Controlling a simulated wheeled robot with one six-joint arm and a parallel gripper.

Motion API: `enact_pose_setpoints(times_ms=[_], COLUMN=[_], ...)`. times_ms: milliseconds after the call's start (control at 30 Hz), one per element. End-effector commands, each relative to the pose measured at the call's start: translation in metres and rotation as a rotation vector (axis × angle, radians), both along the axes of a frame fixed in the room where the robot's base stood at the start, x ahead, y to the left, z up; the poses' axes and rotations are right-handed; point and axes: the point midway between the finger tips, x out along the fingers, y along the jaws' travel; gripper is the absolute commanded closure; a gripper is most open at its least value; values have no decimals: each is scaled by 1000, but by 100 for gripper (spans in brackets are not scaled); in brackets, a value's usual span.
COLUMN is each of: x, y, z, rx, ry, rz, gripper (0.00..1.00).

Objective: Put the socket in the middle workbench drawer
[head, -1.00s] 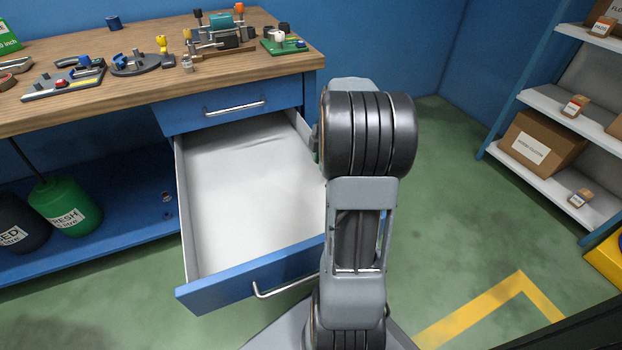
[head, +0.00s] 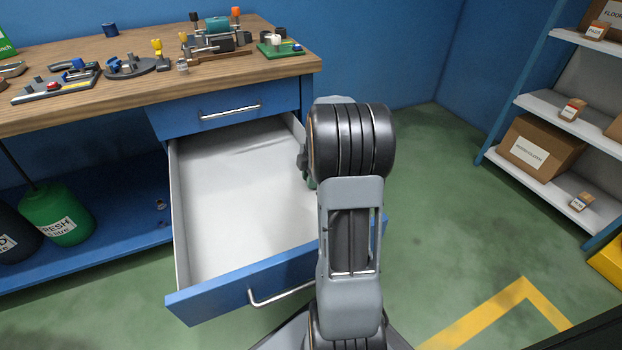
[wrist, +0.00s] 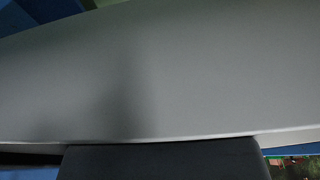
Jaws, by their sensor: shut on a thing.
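The workbench drawer (head: 245,282) below the closed top drawer is pulled well out; its white inside looks empty where I can see it. My arm stands in front of its right side and hides that part. In the wrist view a dark block at the bottom edge (wrist: 165,161) looks like part of my gripper, and a plain grey surface fills most of the picture, too close to identify. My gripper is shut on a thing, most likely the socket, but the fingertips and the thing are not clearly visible. No loose socket can be made out.
The closed top drawer (head: 222,108) sits just above the open one. The wooden benchtop (head: 130,98) holds several tools and fixtures. Shelves with boxes (head: 540,147) are at the right. Green floor between is clear.

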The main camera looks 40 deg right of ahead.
Motion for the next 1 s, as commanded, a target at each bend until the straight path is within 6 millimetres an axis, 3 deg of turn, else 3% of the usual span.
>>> enact_pose_setpoints(times_ms=[167, 200, 467, 767, 1000], x=[0, 0, 0, 0, -1], y=[0, 0, 0, 0, -6], z=[-3, -4, -3, 2, 41], rx=[0, 0, 0, 0, -3], ry=[0, 0, 1, 0, -2], rz=[0, 0, 0, 0, 0], gripper=[100, 72, 48, 48, 48])
